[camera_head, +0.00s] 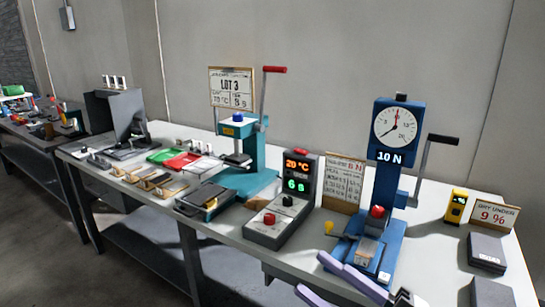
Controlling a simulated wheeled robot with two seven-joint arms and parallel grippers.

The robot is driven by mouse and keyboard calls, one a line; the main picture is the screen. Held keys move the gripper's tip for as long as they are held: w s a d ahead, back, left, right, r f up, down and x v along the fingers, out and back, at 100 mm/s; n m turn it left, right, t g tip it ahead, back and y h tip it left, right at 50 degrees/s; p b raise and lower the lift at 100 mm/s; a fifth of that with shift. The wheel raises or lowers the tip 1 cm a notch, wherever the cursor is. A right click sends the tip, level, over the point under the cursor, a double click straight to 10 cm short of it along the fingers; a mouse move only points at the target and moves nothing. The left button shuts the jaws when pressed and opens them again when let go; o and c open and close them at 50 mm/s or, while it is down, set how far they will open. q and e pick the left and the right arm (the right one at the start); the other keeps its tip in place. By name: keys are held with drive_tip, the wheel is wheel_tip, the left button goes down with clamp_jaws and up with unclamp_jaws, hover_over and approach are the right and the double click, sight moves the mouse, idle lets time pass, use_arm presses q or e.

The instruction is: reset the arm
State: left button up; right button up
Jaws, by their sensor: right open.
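My right gripper (312,273) reaches in from the bottom edge, its two pale purple fingers spread apart with nothing between them. It is in front of the blue force tester (385,180), which has a round dial, a "10 N" label and a dark-handled lever arm (425,165) raised at its right side. A teal press (247,155) stands further left. Its lever arm (263,95) is upright, with a red handle pointing right. My left gripper is not in view.
A grey control box (280,215) with a lit display stands between the press and tester on the white bench (225,228). A yellow meter (456,206), a "9 %" sign (493,215) and a grey box (486,251) are at right. Small trays and a dark screen (128,113) fill the left.

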drive_tip(key=d+f+m+t+h, duration=0.1)
drive_tip(key=d+f+m+h, duration=0.25)
drive_tip(key=f+m, duration=0.2)
drive_tip(key=s+d+f+m+t+h, duration=0.1)
drive_tip(key=d+f+m+h, duration=0.1)
drive_tip(key=f+m+h, duration=0.4)
drive_tip(key=d+f+m+t+h, duration=0.1)
drive_tip(key=d+f+m+h, duration=0.2)
drive_tip(key=f, duration=0.4)
drive_tip(key=s+f+m+g+h, duration=0.2)
drive_tip(key=s+f+m+g, duration=0.5)
drive_tip(key=s+f, duration=0.9)
wheel_tip(320, 180, down, 3)
drive_tip(key=shift+r, duration=0.2)
drive_tip(key=shift+h, duration=0.25)
